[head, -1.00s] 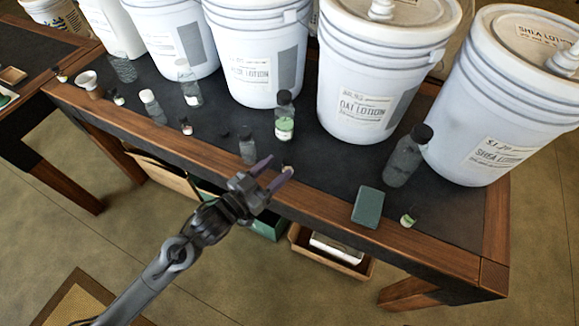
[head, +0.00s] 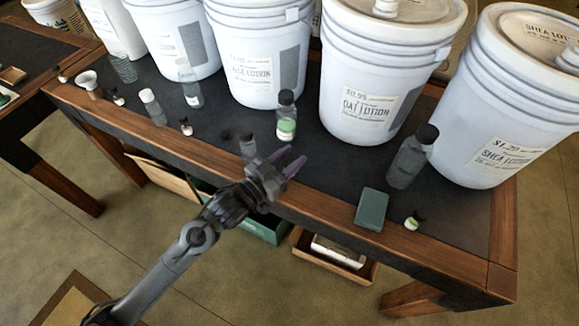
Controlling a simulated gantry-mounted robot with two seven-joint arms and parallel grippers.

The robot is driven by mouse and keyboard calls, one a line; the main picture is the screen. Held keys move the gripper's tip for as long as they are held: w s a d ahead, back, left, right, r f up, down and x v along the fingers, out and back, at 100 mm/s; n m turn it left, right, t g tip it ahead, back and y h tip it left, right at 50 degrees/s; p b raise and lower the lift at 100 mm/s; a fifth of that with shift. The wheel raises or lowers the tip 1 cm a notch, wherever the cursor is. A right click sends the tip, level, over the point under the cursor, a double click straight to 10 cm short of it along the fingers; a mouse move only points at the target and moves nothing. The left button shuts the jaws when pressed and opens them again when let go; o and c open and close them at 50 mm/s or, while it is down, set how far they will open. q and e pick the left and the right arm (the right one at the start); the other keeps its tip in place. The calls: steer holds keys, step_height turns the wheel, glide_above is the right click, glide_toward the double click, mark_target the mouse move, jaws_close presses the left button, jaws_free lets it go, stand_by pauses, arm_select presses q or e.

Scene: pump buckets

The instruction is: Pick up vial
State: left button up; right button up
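My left gripper (head: 294,157) is over the front edge of the table, its two purple fingers apart and pointing toward the back right. No vial shows clearly between the fingers; the spot just behind them is hidden. A small dark-capped vial with a green-white label (head: 412,219) stands near the right front edge, well to the right of the gripper. Other small vials stand at the left: one (head: 186,127) near the front edge and one (head: 118,97) farther left. My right gripper is not in view.
A larger grey bottle (head: 409,160) and a green block (head: 371,209) are at the right. Large white buckets (head: 372,75) line the back.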

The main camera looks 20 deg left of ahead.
arm_select(q)
jaws_close()
steer(key=shift+r, duration=0.1)
